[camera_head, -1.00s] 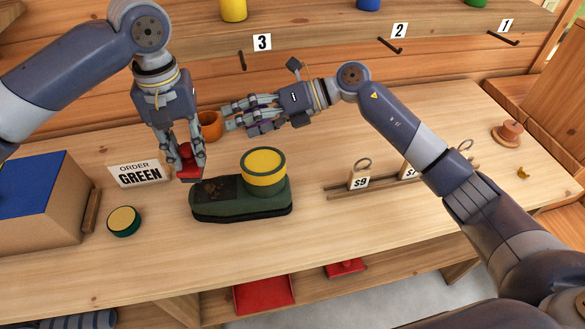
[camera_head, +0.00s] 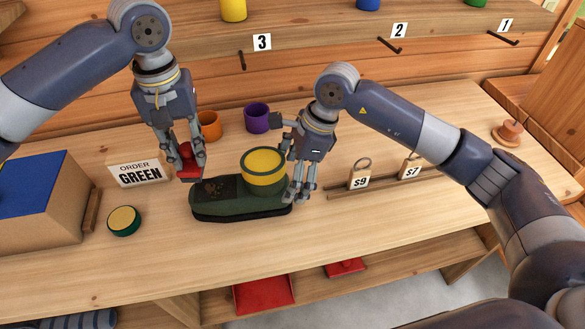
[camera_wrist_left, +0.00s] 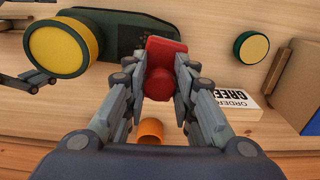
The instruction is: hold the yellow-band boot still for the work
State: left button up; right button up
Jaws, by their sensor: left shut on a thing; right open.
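The yellow-band boot (camera_head: 240,205) is dark green with a yellow-topped round shaft (camera_head: 264,165) at its right end, and stands on the bench. It also shows in the left wrist view (camera_wrist_left: 128,38). My left gripper (camera_head: 191,158) is shut on a red block-like tool (camera_head: 189,165), held by the boot's toe end. The red tool also shows between the fingers in the left wrist view (camera_wrist_left: 163,70). My right gripper (camera_head: 303,190) is open and points down at the shaft's right side. I cannot tell whether its fingers touch the boot.
A green-rimmed yellow disc (camera_head: 124,221), an ORDER GREEN sign (camera_head: 139,172) and a blue-topped box (camera_head: 38,210) are at left. Orange cup (camera_head: 210,126) and purple cup (camera_head: 257,117) stand behind. A rack with tags (camera_head: 385,180) is at right. The front bench strip is clear.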

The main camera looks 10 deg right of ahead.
jog(key=x, duration=0.6)
jog(key=shift+f, duration=0.15)
jog(key=c, duration=1.2)
jog(key=shift+s+a, duration=0.1)
